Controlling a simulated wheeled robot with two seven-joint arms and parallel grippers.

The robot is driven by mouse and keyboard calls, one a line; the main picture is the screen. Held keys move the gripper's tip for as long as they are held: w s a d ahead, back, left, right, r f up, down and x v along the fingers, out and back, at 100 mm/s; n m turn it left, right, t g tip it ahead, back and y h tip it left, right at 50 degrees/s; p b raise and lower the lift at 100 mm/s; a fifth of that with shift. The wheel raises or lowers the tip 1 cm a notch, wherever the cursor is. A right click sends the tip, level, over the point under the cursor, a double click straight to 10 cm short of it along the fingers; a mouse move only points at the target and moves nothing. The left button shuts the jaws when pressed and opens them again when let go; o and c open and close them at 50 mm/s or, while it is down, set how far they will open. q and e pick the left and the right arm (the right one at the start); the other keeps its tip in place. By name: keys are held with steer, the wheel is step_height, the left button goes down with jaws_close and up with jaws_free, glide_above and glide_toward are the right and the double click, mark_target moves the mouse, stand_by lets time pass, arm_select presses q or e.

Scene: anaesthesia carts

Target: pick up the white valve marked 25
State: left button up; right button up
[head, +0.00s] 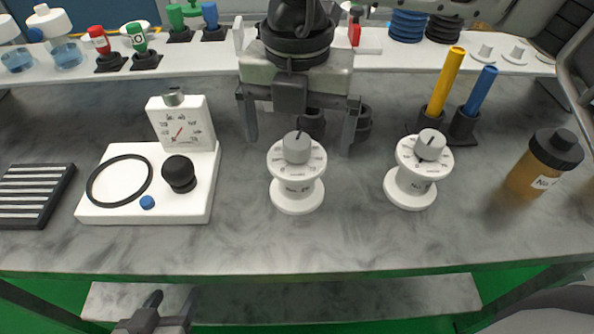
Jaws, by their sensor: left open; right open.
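Two white spool-shaped valves with grey knobs stand upright on the grey marbled worktop. One valve (297,187) is near the middle and the other valve (413,186) is to its right. Both carry small dark print, too small to read surely, so I cannot tell which is marked 25. My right gripper (301,128) is open and empty, fingers spread wide, behind and above the middle valve in the picture; I see no contact. My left gripper (170,300) is open and empty at the bottom left, below the worktop's front edge in the picture.
A white gauge block (140,212) with a black ring and knob stands left. A striped dark block (30,195) is far left. A brown bottle (535,170) stands right. Yellow (446,82) and blue (481,90) sticks stand behind the right valve. Worktop is clear in front of the valves.

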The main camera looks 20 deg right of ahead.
steer(key=shift+f, duration=1.2)
steer(key=c, duration=1.4)
steer(key=shift+r, duration=0.1)
steer(key=shift+c, duration=0.8)
steer(key=shift+r, duration=0.1)
